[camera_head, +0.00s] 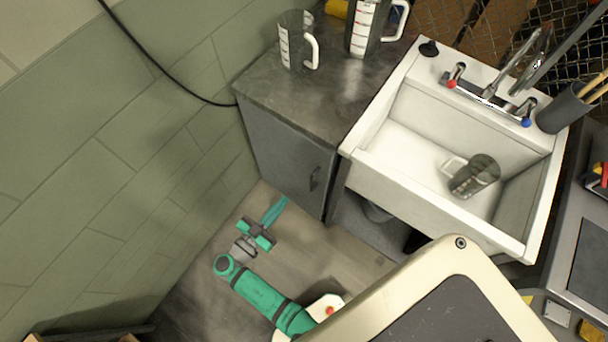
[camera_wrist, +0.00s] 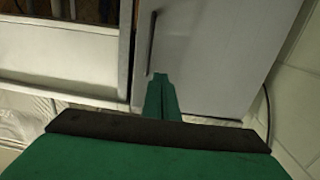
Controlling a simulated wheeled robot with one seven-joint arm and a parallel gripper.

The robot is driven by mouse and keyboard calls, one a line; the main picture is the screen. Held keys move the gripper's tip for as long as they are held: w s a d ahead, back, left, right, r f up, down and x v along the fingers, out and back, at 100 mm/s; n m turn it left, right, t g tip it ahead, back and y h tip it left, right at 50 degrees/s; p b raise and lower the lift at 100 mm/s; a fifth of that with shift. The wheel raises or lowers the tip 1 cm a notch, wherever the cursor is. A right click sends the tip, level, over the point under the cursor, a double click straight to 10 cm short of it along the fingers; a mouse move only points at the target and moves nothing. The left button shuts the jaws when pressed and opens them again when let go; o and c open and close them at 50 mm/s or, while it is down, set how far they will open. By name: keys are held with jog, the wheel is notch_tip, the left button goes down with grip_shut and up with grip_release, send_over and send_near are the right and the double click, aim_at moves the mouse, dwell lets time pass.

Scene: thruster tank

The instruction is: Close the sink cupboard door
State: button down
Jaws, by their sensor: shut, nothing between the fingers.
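The sink cupboard door (camera_head: 285,160) is a grey panel with a dark bar handle (camera_head: 314,178), below the dark worktop and left of the sink. In the wrist view the door (camera_wrist: 205,60) fills the middle right, with its handle (camera_wrist: 152,45) near its left edge. A dark strip shows beside that edge; I cannot tell whether the door stands slightly ajar. My gripper (camera_head: 277,206) is shut and empty, low in front of the door. In the wrist view its fingers (camera_wrist: 160,88) point at the door just below the handle. Contact cannot be made out.
A white sink (camera_head: 400,165) with a jug (camera_head: 474,176) in it stands right of the cupboard, over an open dark space. Two more jugs stand on the worktop (camera_head: 330,95). A tiled wall (camera_head: 110,170) bounds the left. The floor (camera_head: 215,285) around my arm is mostly clear.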

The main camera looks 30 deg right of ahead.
send_near(312, 167)
jog(key=x, duration=0.6)
jog(key=shift+d+f, duration=0.1)
jog(key=shift+d, duration=0.15)
dwell(0.3)
